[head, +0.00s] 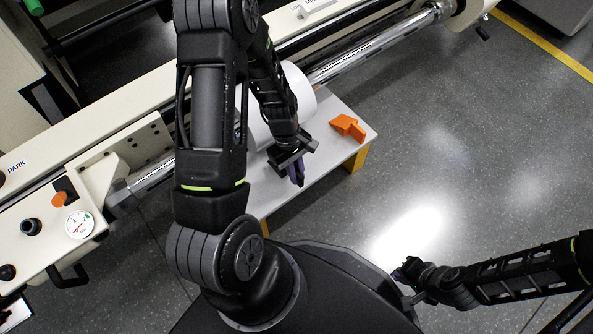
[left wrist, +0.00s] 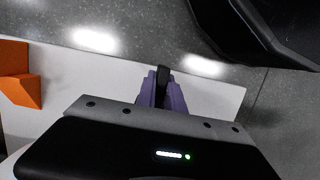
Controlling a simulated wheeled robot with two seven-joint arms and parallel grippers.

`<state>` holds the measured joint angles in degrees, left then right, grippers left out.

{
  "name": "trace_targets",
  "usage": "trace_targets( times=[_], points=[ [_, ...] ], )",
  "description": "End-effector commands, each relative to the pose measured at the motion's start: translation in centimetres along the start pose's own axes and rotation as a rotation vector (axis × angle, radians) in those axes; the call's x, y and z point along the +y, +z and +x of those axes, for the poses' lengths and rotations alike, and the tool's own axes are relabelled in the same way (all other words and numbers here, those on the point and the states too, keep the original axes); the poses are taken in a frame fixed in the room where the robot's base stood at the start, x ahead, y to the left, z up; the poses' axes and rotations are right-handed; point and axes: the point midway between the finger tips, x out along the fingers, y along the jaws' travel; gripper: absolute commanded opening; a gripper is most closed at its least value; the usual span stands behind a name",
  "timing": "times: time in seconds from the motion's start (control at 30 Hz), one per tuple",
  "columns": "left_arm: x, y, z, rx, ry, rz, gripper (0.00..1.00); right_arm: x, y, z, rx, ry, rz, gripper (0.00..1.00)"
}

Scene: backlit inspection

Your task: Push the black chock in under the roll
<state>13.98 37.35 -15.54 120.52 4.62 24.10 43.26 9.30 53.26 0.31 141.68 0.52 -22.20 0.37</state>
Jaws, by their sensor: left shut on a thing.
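My left gripper (head: 297,172) hangs over the pale platform (head: 268,197) in front of the white roll (head: 304,92). Its purple fingers (left wrist: 162,92) are shut on a black piece, the black chock (left wrist: 162,76), whose end sticks out between the fingertips in the left wrist view. In the head view the gripper hides the chock, and I cannot tell whether it touches the platform. My left arm covers part of the roll. My right gripper (head: 404,273) is low at the right, away from the platform; its finger gap is too small to make out.
An orange chock-like block (head: 347,127) sits on the platform right of the left gripper; it also shows in the left wrist view (left wrist: 18,75). A metal shaft (head: 370,52) runs through the roll to the machine frame. Open grey floor (head: 470,150) lies to the right.

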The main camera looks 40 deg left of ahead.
Motion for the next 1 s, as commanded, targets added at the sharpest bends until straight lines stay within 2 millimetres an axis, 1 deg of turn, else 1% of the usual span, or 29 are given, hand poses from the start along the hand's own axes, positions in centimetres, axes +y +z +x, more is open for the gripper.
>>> trace_targets(
  times=[0.03,0.1,0.3,0.77,1.0],
  points=[
    [0.0,-0.2,0.9,0.0,0.0,0.0,0.0,0.2,0.0,0.8,0.002,0.0,0.0,0.0],
    [0.0,-0.4,1.5,0.0,0.0,0.001,0.0,0.4,0.0,1.2,0.004,0.0,0.0,0.0],
    [0.0,-0.7,2.4,0.001,0.001,0.001,0.0,0.6,-0.2,1.9,0.009,0.0,0.001,0.0],
    [0.0,-0.7,2.4,0.001,0.001,0.001,0.0,0.6,-0.2,1.9,0.011,0.0,0.001,0.0],
    [0.0,-1.1,2.3,0.001,0.001,-0.001,0.0,0.6,-0.2,1.9,0.011,0.0,0.001,0.0]
  ],
)
